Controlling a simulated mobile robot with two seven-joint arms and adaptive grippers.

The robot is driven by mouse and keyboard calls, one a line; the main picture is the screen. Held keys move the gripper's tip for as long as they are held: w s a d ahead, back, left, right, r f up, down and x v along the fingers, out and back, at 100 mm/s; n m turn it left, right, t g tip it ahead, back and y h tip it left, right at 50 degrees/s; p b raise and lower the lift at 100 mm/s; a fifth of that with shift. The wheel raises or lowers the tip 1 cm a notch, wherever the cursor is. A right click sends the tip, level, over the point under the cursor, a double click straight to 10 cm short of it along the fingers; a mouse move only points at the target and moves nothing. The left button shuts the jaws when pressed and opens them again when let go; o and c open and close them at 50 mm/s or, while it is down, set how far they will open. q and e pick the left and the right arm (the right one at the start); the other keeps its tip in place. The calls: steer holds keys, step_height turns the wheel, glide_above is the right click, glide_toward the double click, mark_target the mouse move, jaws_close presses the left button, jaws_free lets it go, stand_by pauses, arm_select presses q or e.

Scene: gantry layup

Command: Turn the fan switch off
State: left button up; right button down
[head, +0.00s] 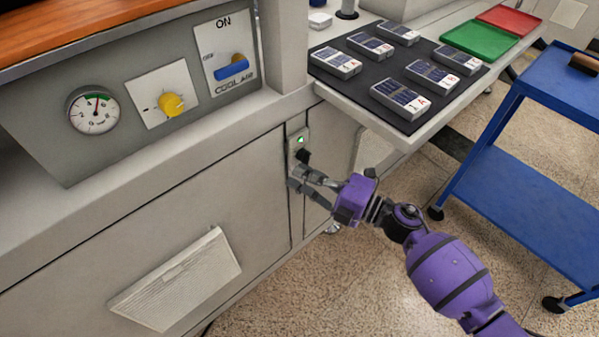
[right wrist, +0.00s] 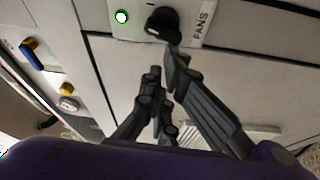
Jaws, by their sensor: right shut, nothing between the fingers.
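The fan switch is a black rotary knob (head: 303,156) on a small pale plate on the cabinet front, below the table edge. In the right wrist view the knob (right wrist: 163,24) sits beside a FANS label (right wrist: 203,24). A green lamp (right wrist: 122,17) next to the knob is lit; it also shows in the head view (head: 300,139). My right gripper (head: 298,178) is shut and empty just below the knob. In the right wrist view one fingertip of it (right wrist: 163,66) overlaps the knob's lower edge; I cannot tell whether it touches. My left gripper is out of view.
Left of the knob are a pressure gauge (head: 93,110), a yellow knob (head: 171,104) and a blue COOL AIR switch (head: 232,68). A vent (head: 176,279) lies below. A blue cart (head: 515,190) stands right.

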steer(key=shift+w+d+f+n+g+h+p, duration=0.2)
steer(key=shift+f+n+h+p, duration=0.35)
steer(key=shift+n, duration=0.8)
steer(key=shift+w+d+f+n+g+h+p, duration=0.15)
steer(key=shift+d+f+n+h+p, duration=0.35)
steer(key=shift+n, duration=0.8)
steer(key=shift+w+a+f+n+g+h+p, duration=0.1)
steer(key=shift+w+f+n+h+p, duration=0.2)
steer(key=shift+n+p, duration=0.75)
steer(key=shift+d+n+h, duration=0.2)
steer(key=shift+n+h, duration=0.25)
steer(key=shift+n, duration=0.35)
steer(key=shift+f, duration=0.1)
